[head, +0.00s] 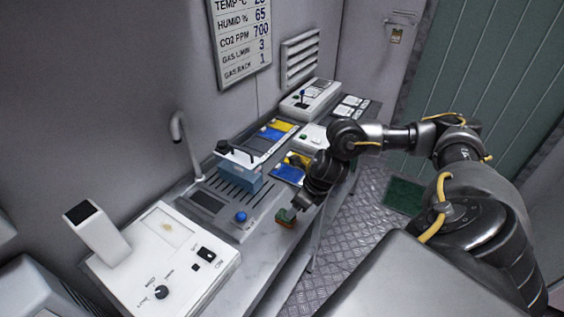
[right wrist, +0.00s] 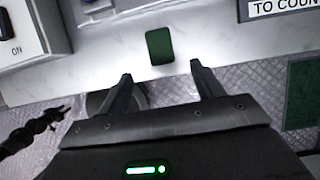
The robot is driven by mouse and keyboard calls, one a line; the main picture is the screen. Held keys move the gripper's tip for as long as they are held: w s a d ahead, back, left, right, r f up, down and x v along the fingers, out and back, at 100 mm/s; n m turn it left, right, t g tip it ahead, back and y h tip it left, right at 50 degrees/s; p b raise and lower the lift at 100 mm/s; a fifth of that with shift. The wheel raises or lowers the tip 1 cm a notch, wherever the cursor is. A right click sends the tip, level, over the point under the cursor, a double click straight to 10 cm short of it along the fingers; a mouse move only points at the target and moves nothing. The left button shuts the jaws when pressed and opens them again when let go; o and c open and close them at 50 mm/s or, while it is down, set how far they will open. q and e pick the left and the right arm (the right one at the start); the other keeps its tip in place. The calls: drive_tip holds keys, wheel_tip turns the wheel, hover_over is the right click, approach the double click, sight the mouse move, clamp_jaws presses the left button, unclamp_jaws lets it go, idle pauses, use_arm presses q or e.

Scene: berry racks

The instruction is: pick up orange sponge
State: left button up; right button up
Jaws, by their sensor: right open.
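The orange sponge (head: 284,221) is a small block with an orange side and a green top, near the counter's front edge. In the right wrist view only its dark green top (right wrist: 159,46) shows. My right gripper (head: 298,204) is beside the sponge in the head view, and its tips partly overlap it there. In the right wrist view my right gripper (right wrist: 161,72) is open and empty, with the sponge just beyond the fingertips and roughly centred between them. My left gripper does not show in the head view.
The counter (head: 265,255) holds a white device with a knob (head: 160,262), a tap (head: 185,140), a blue-grey box (head: 238,172) on a slotted tray and blue and yellow pads (head: 277,130). Metal floor (head: 330,255) and a green mat (head: 403,195) lie beyond the counter's edge.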

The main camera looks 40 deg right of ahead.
sight(294, 219)
drive_tip(key=x, duration=0.3)
drive_tip(key=shift+d+f, duration=0.15)
drive_tip(key=shift+f, duration=0.25)
drive_tip(key=shift+w+f, duration=0.1)
drive_tip(key=shift+f, duration=0.15)
drive_tip(key=shift+w, duration=0.1)
drive_tip(key=shift+w+a+f+p, duration=0.2)
drive_tip(key=shift+a+f+p, duration=0.05)
drive_tip(key=shift+f+p, duration=0.1)
drive_tip(key=x, duration=0.4)
drive_tip(key=shift+w+f+p, duration=0.1)
drive_tip(key=shift+w+p, duration=0.1)
drive_tip(key=shift+p, duration=0.15)
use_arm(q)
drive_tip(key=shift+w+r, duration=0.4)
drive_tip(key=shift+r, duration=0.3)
use_arm(e)
drive_tip(key=shift+c, duration=0.3)
drive_tip(key=c, duration=1)
